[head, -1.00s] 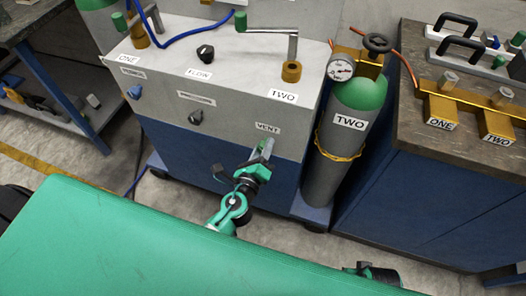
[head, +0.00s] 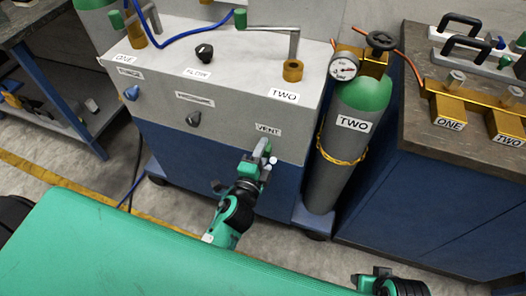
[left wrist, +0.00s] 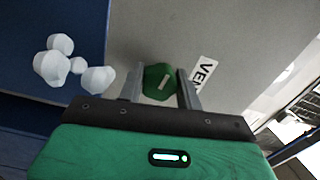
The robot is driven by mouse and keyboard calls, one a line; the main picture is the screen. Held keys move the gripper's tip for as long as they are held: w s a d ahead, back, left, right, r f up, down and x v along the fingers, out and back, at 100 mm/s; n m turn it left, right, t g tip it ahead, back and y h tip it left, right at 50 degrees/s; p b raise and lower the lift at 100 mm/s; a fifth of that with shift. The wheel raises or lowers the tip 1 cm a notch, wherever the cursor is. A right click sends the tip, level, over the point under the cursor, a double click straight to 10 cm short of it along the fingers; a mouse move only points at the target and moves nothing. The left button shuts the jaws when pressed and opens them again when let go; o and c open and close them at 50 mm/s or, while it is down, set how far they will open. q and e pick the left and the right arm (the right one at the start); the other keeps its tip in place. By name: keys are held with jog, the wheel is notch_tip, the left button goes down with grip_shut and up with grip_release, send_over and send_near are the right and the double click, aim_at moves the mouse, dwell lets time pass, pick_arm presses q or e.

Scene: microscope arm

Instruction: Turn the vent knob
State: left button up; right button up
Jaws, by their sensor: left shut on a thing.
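The vent knob (left wrist: 158,78) is green with a pale bar mark on its face, in the left wrist view beside the VENT label (left wrist: 201,75). My left gripper (head: 265,150) is at the lower right of the cabinet front, just under the VENT label (head: 268,130). Its two grey fingers stand on either side of the knob and are shut on it. In the head view the gripper mostly hides the knob. Part of my right arm (head: 388,284) shows at the bottom right; its fingers cannot be made out.
Several white faceted lumps (left wrist: 60,65) show left of the knob in the left wrist view. A grey gas cylinder (head: 345,150) labelled TWO stands right of the cabinet (head: 225,125). A dark-topped bench (head: 405,165) is further right. Other knobs sit on the cabinet's front.

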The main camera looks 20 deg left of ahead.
pick_arm(q)
jog(key=shift+f+n, duration=0.1)
jog(key=shift+n, duration=0.6)
jog(key=o, duration=1)
jog(key=shift+s, duration=0.1)
jog(key=s+b, duration=0.4)
jog(key=s, duration=0.9)
jog(key=shift+s+a, duration=0.25)
jog(key=shift+s, duration=0.05)
pick_arm(e)
jog(key=w+a+r+t+y, duration=0.2)
jog(key=w+a+t, duration=0.1)
jog(key=a+t, duration=0.1)
jog(key=shift+a+r+n, duration=0.15)
jog(key=shift+a+n, duration=0.15)
jog(key=shift+a, duration=0.1)
